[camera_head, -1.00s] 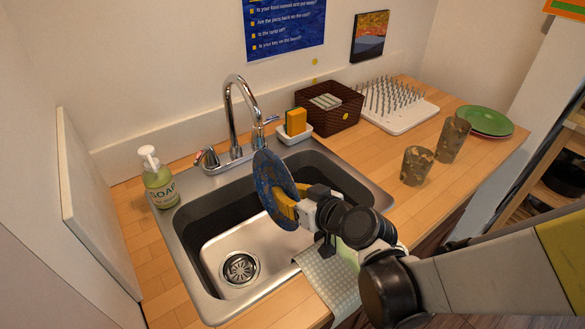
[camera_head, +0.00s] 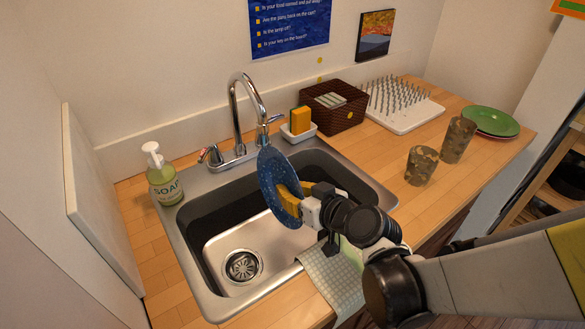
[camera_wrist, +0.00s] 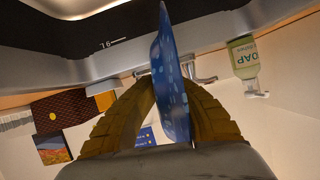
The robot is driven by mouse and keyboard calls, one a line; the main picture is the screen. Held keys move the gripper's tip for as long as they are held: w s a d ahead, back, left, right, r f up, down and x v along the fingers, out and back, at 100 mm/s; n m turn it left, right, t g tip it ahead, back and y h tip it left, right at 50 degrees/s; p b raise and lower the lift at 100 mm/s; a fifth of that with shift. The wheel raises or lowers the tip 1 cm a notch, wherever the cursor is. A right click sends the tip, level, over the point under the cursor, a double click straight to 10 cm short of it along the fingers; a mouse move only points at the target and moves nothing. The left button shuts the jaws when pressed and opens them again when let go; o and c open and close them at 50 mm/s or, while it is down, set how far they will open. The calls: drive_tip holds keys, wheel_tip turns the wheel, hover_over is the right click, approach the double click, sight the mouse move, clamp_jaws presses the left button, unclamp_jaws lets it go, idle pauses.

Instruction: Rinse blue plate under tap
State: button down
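The blue speckled plate (camera_head: 277,186) is held on edge, roughly upright, over the sink basin. My gripper (camera_head: 291,199) is shut on the plate's right part. In the wrist view the plate (camera_wrist: 171,80) stands between the two yellow fingers of my gripper (camera_wrist: 168,105). The chrome tap (camera_head: 246,105) rises at the back of the sink (camera_head: 240,226), its spout just above and behind the plate's top edge. No water stream shows. Tap handles (camera_head: 211,154) sit at the tap's base. Part of the basin is hidden behind the plate and gripper.
A soap bottle (camera_head: 164,177) stands left of the sink. A sponge holder (camera_head: 299,133), a woven basket (camera_head: 333,108) and a white drying rack (camera_head: 398,105) stand behind. Two cups (camera_head: 421,166) and green plates (camera_head: 491,122) are at right. A cloth (camera_head: 330,277) hangs at the front edge.

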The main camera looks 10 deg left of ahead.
idle(0.3)
drive_tip(key=shift+w+d, duration=0.15)
drive_tip(key=shift+w, duration=0.4)
drive_tip(key=shift+s, duration=0.6)
drive_tip(key=shift+w, duration=0.2)
drive_tip(key=shift+w, duration=0.4)
